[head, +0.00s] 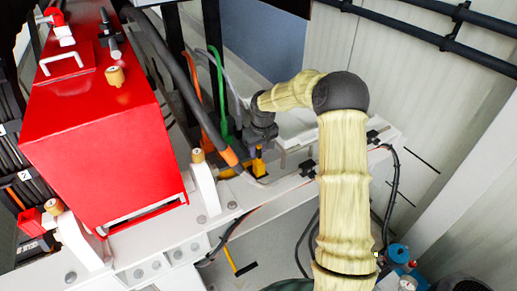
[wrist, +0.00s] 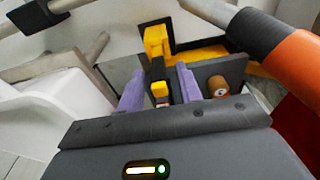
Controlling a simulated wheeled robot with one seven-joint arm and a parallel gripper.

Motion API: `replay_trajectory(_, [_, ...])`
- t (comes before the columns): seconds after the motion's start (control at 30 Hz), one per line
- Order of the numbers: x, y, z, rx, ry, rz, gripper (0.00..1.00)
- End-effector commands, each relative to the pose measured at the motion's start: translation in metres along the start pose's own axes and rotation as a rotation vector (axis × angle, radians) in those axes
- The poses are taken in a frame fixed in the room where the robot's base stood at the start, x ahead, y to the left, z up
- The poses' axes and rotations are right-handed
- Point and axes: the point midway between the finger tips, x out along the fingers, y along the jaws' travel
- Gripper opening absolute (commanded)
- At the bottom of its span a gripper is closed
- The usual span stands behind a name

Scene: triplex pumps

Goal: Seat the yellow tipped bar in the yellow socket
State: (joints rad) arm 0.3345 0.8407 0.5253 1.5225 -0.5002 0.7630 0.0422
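The dark bar with a yellow tip (wrist: 160,90) stands between my gripper's two purple fingers in the wrist view, its yellow end towards the camera. My gripper (wrist: 160,78) has one finger on each side of the bar; I cannot tell whether they touch it. A yellow bracket (wrist: 156,40), which looks like the yellow socket, is just beyond the fingertips. I cannot see whether the bar's far end is in it. In the head view my gripper (head: 260,139) points down above a yellow part (head: 258,166) on the white frame, and the bar cannot be made out.
A grey plate with a wooden knob (wrist: 217,87) is right of the fingers. A thick hose with an orange end (head: 229,157) runs close to my gripper's left. A large red housing (head: 100,140) fills the left. White beams (head: 204,185) and a black cable (head: 392,185) are nearby.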

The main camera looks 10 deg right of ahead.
Motion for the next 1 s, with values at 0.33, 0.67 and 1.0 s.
replay_trajectory(0.33, [-0.018, 0.001, -0.003, 0.001, 0.004, 0.002, 0.35])
replay_trajectory(0.67, [-0.08, 0.001, -0.003, 0.002, 0.005, 0.004, 0.35])
replay_trajectory(1.0, [-0.129, 0.0, -0.002, 0.001, 0.002, 0.0, 0.35])
